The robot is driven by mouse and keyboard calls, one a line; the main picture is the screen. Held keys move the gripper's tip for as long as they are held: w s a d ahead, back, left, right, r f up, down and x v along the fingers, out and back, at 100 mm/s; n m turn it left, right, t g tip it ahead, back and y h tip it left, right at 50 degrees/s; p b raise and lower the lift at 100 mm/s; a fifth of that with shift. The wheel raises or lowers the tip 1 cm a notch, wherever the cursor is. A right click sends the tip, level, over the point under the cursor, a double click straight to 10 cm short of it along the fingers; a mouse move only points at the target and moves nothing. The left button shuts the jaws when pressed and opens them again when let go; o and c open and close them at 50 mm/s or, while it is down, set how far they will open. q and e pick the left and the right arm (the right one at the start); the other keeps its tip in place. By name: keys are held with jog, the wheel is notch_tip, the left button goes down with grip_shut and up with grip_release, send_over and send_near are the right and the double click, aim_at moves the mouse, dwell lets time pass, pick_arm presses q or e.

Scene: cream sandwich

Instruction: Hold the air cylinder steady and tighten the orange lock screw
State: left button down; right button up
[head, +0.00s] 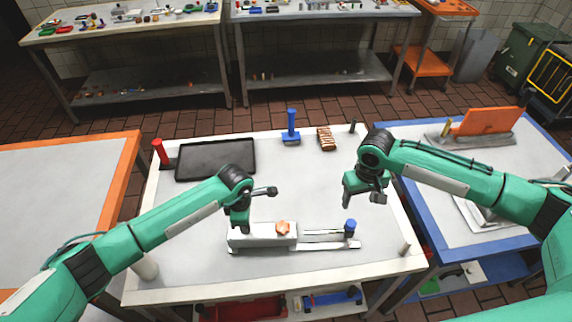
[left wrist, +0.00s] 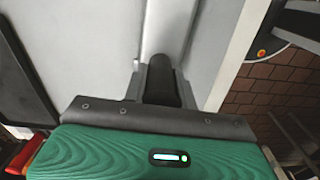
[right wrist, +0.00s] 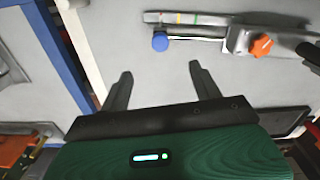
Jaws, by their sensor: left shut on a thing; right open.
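The air cylinder (head: 262,240) is a pale grey block near the front of the white table, with thin rods running right to a blue knob (head: 350,227). The orange lock screw (head: 283,227) sits on top of its right part. In the right wrist view the orange lock screw (right wrist: 261,45) and blue knob (right wrist: 160,41) show clearly. My left gripper (head: 240,224) is shut on the left part of the cylinder; its fingers (left wrist: 162,85) hide the contact. My right gripper (head: 365,196) is open and empty above the table, to the right of and behind the screw.
A black tray (head: 215,160), a blue-handled stamp (head: 291,130) and a brown striped bar (head: 326,139) are at the back. A red cylinder (head: 160,151) stands back left, a small pale post (head: 405,249) front right. The middle of the table is clear.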

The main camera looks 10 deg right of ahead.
jog(key=a+n, duration=0.1)
jog(key=n+g+y, duration=0.1)
jog(key=n+y, duration=0.3)
jog(key=n, duration=1.4)
send_near(283, 226)
jog(key=x, duration=0.7)
jog(key=shift+f, duration=0.35)
jog(key=shift+c, duration=0.4)
jog(key=c, duration=0.9)
